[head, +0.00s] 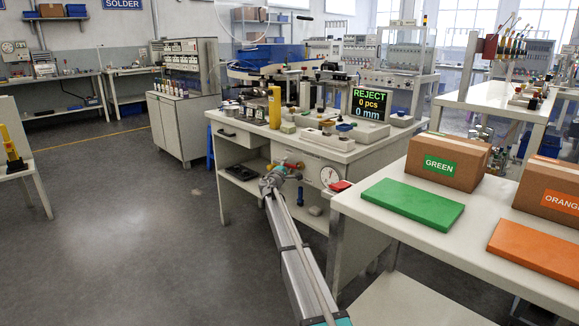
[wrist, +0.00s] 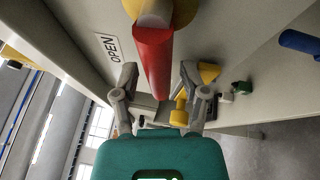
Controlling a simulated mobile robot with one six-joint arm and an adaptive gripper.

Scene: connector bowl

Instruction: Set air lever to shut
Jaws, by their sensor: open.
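The air lever is a red handle (wrist: 153,58) in the wrist view, with its base on a round yellowish mount (wrist: 160,12) on the pale panel. A label reading OPEN (wrist: 109,47) is on the panel left of the lever. My gripper (wrist: 158,80) is open, one finger on each side of the lever's free end in the picture; I see no clear contact. In the head view the red lever (head: 291,165) shows on the bench front, just right of my gripper (head: 272,180). No SHUT label is visible.
A round gauge (head: 330,176) is right of the lever. A display (head: 370,103) on the bench reads REJECT, 0 pcs, 0 mm. A white table (head: 400,217) with a green tray (head: 413,204) and boxes stands close on the right. Floor (head: 130,240) at left is clear.

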